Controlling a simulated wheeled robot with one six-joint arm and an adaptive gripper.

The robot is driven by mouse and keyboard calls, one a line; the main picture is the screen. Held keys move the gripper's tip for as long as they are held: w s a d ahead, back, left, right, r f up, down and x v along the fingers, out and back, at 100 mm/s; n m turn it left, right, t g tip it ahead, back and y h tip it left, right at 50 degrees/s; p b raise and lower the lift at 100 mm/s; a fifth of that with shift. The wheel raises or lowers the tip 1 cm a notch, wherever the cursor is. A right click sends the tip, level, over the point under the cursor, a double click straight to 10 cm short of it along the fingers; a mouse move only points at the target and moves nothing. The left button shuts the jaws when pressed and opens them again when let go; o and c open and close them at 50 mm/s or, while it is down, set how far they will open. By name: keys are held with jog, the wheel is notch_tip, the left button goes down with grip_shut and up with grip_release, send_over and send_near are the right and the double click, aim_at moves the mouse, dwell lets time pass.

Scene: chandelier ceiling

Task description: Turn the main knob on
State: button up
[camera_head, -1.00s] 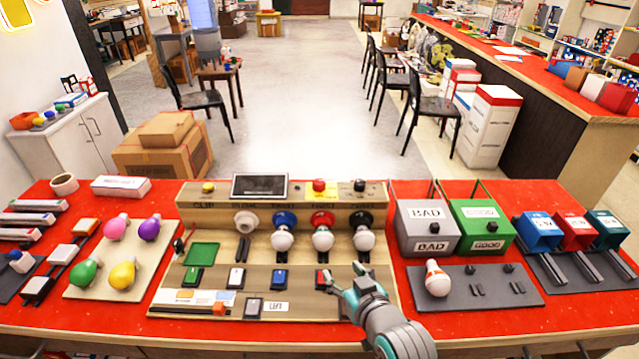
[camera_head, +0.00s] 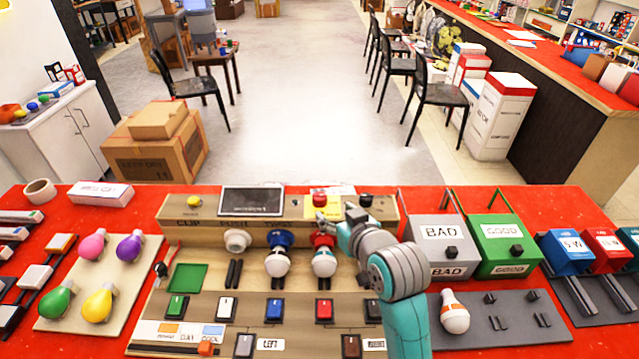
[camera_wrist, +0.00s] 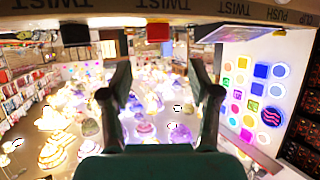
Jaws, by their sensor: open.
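A black knob (camera_head: 366,201) stands at the right end of the raised back ledge of the wooden console (camera_head: 170,305). In the wrist view the black knob (camera_wrist: 75,33) shows at the upper left, outside the fingers. My gripper (camera_head: 334,219) is over the console's right half, close to the ledge and left of the black knob. Its two fingers (camera_wrist: 164,85) are apart, with nothing between them. A red button (camera_head: 320,198) on a yellow plate is just beyond the fingertips; the red button (camera_wrist: 158,32) is at the wrist view's top centre.
A dark screen (camera_head: 252,201) and yellow button (camera_head: 194,202) are farther left on the ledge. Grey BAD (camera_head: 437,247) and green GOOD (camera_head: 503,246) boxes stand right of my arm.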

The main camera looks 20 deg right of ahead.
aim_at(321, 198)
jog(key=x, duration=1.1)
jog(key=shift+w+d+r, duration=0.15)
jog(key=shift+w, duration=0.15)
jog(key=c, duration=1.2)
